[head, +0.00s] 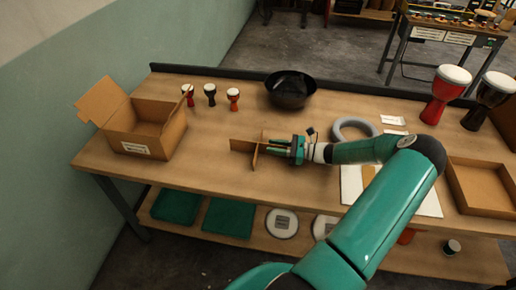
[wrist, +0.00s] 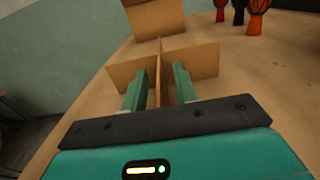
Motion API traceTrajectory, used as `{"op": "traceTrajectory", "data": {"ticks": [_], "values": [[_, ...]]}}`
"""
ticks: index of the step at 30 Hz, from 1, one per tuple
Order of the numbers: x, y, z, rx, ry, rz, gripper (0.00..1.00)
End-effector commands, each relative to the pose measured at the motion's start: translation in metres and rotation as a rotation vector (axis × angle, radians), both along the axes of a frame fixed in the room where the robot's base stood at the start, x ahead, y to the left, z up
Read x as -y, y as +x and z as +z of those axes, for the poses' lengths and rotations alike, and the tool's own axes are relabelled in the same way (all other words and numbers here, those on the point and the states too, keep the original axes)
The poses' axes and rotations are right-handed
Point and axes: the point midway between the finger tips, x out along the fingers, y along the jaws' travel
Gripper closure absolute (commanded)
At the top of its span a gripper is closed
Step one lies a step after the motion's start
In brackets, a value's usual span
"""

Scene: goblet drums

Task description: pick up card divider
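The card divider (head: 243,147) is brown cardboard with crossed panels and stands upright on the workbench, left of the picture's middle. It also shows in the wrist view (wrist: 196,62). My gripper (head: 275,147) reaches it from the right at low height. In the wrist view my gripper (wrist: 159,88) is open, with one green finger on each side of a divider panel. Gaps show between the panel and the fingers, so it is not clamped. The fingertips are close to the crossing panel; I cannot tell whether they touch it.
An open cardboard box (head: 146,130) stands at the left of the workbench (head: 215,175). Small goblet drums (head: 233,98) and a black bowl (head: 290,92) are behind. A grey ring (head: 353,127) and a cardboard tray (head: 482,186) lie to the right. Bare bench lies between box and divider.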

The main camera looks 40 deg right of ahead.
Motion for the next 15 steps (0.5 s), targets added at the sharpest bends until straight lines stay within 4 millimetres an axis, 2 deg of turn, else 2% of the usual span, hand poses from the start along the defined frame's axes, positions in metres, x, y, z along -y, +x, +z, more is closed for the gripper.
{"op": "traceTrajectory", "data": {"ticks": [9, 13, 15], "values": [[-0.0046, 0.0059, -0.0004, -0.002, -0.001, -0.001, 0.71], [-0.0044, 0.0059, -0.0003, -0.002, -0.001, -0.001, 0.96], [-0.0044, 0.0058, -0.0003, -0.001, -0.002, -0.001, 1.00]]}}
